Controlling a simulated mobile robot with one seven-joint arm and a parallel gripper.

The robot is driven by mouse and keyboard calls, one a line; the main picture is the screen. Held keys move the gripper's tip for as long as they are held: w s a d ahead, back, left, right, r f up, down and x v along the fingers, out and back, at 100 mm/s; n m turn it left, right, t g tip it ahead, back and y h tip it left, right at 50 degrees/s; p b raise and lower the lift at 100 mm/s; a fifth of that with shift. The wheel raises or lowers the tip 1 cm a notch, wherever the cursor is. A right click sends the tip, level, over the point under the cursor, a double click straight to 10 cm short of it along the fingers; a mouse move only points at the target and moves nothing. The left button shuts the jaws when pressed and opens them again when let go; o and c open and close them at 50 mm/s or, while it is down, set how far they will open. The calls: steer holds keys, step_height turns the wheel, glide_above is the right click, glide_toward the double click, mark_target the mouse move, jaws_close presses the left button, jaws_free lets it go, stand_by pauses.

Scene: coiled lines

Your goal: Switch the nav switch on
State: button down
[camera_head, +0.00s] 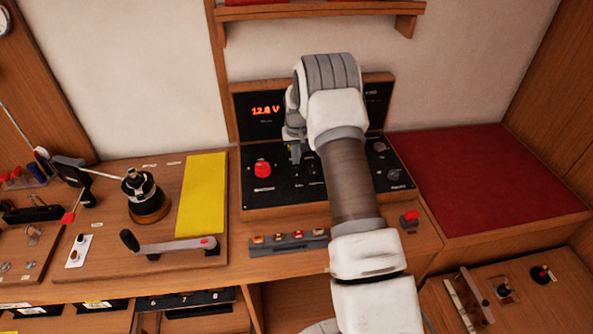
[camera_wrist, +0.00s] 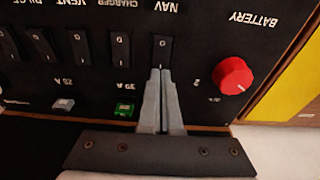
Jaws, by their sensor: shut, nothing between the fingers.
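The nav switch (camera_wrist: 161,48) is a black rocker under an upside-down NAV label in the wrist view, on the black panel (camera_head: 285,190). A small pale mark shows on its face; I cannot tell which way it is tipped. My gripper (camera_wrist: 162,72) is shut and empty, its two grey fingers together. The fingertips are at the near end of the nav switch in the wrist view, covering its lower edge; I cannot tell whether they touch it. In the head view my gripper (camera_head: 295,157) points down at the panel, and the nav switch is hidden there.
The red battery knob (camera_wrist: 232,76) is right of the fingers in the wrist view. A row of similar rockers, the nearest under CHARGER (camera_wrist: 120,48), runs left. A green button (camera_wrist: 124,109) and a grey button (camera_wrist: 63,104) lie left of the fingers.

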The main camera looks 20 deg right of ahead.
mark_target(296, 168)
steer(key=shift+f+b, duration=0.75)
steer(key=shift+f, duration=0.2)
stand_by(0.4)
steer(key=shift+r+p, duration=1.35)
steer(key=shift+r, duration=2.2)
